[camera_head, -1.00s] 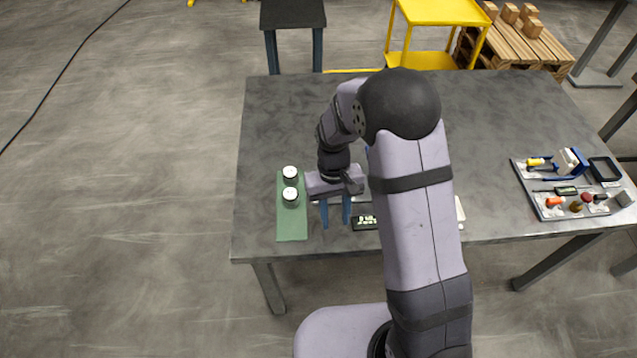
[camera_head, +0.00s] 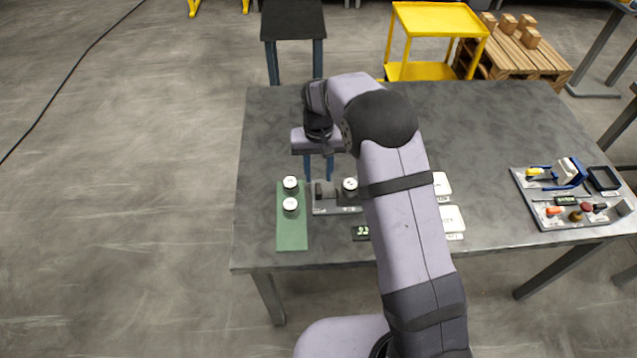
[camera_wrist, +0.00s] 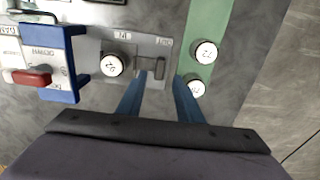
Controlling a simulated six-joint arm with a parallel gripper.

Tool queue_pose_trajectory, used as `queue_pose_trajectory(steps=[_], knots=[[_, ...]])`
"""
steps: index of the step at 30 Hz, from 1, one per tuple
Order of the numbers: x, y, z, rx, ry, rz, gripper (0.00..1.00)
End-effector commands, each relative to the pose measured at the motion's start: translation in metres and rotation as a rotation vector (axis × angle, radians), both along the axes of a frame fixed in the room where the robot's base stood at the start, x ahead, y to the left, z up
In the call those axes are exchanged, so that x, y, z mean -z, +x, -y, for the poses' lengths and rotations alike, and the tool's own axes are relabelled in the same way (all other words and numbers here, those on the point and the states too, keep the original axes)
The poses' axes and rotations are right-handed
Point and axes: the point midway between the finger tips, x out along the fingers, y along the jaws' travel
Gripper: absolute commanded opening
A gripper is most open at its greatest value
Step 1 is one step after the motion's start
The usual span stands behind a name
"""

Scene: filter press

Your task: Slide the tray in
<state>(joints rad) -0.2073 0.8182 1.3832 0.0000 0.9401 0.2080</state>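What looks like the tray is a grey slide (camera_head: 325,193) with a raised tab, on a labelled grey strip (camera_head: 335,210). It also shows in the wrist view (camera_wrist: 157,68). A white-topped round container (camera_head: 350,184) stands beside the tab; whether it rests on the tray I cannot tell. My gripper (camera_head: 318,178) points down with its blue fingers apart and nothing held. In the wrist view its fingertips (camera_wrist: 158,80) lie either side of the tab's line; contact is not visible. The blue press frame (camera_wrist: 60,95) with a red handle (camera_wrist: 32,77) is left in the wrist view and hidden by my arm in the head view.
A green mat (camera_head: 292,235) with two white-lidded containers (camera_head: 290,194) lies left of the strip. A small display (camera_head: 360,233) is in front. White pads (camera_head: 452,218) lie right of my arm. A parts board (camera_head: 575,225) sits at the far right. The table's back is clear.

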Motion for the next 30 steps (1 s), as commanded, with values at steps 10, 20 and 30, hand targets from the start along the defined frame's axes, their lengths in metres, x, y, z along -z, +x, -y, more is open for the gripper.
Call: queue_pose_trajectory(steps=[10,20,30], knots=[[0.042,-0.001,0.0,-0.001,-0.001,-0.003,0.33],[0.054,0.0,0.0,-0.001,0.0,0.0,0.33],[0.053,0.0,0.0,-0.001,0.0,0.0,0.0]])
